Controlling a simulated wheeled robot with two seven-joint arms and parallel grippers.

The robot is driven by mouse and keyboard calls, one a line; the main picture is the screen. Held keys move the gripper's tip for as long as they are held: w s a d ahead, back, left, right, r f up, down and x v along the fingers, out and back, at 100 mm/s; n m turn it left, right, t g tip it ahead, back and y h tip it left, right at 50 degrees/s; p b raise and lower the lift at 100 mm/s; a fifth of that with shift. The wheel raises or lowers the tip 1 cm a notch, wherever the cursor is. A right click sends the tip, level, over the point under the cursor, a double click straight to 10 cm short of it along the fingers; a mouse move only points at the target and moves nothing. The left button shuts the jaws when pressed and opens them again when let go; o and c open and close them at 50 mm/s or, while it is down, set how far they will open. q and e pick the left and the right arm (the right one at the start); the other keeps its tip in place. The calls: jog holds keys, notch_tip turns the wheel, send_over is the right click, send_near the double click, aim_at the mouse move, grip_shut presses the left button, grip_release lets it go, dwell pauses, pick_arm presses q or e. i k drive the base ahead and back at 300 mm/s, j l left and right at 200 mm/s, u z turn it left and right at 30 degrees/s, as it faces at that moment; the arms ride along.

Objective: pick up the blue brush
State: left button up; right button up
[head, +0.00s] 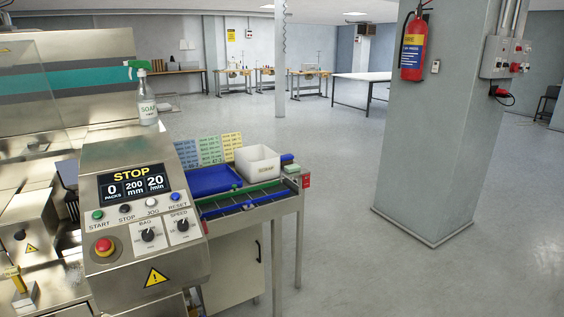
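I cannot make out a blue brush for certain. A blue tray (213,180) lies on the side table beside the machine, and no brush shows clearly in it. A long thin blue strip (265,200) runs along the table's front part, with a green strip (238,190) behind it. I cannot tell whether either is a brush handle. Neither of my grippers is in view.
The control panel (140,215) of the steel machine fills the left, with a soap spray bottle (147,100) above it. A white bin (257,163) stands right of the tray. A grey pillar (440,130) stands at right. Open floor (345,210) lies between table and pillar.

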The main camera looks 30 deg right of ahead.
aim_at(287, 159)
jog(key=i+l+z, duration=1.5)
jog(key=i+z, duration=0.45)
jog(key=i+u, duration=0.2)
jog(key=i, duration=0.25)
jog(key=i+l+u, duration=0.15)
jog(key=i, duration=0.35)
jog(key=i+l+u, duration=0.2)
jog(key=i, duration=0.25)
jog(key=i+u, duration=0.2)
jog(key=u, duration=0.25)
jog(key=i+l+u, duration=0.15)
jog(key=u, duration=0.25)
jog(key=i+l+u, duration=0.2)
jog(key=u, duration=0.25)
jog(key=i+l+u, duration=0.15)
jog(key=u, duration=0.3)
jog(key=l+u, duration=0.45)
jog(key=i+j, duration=0.05)
jog(key=j, duration=0.05)
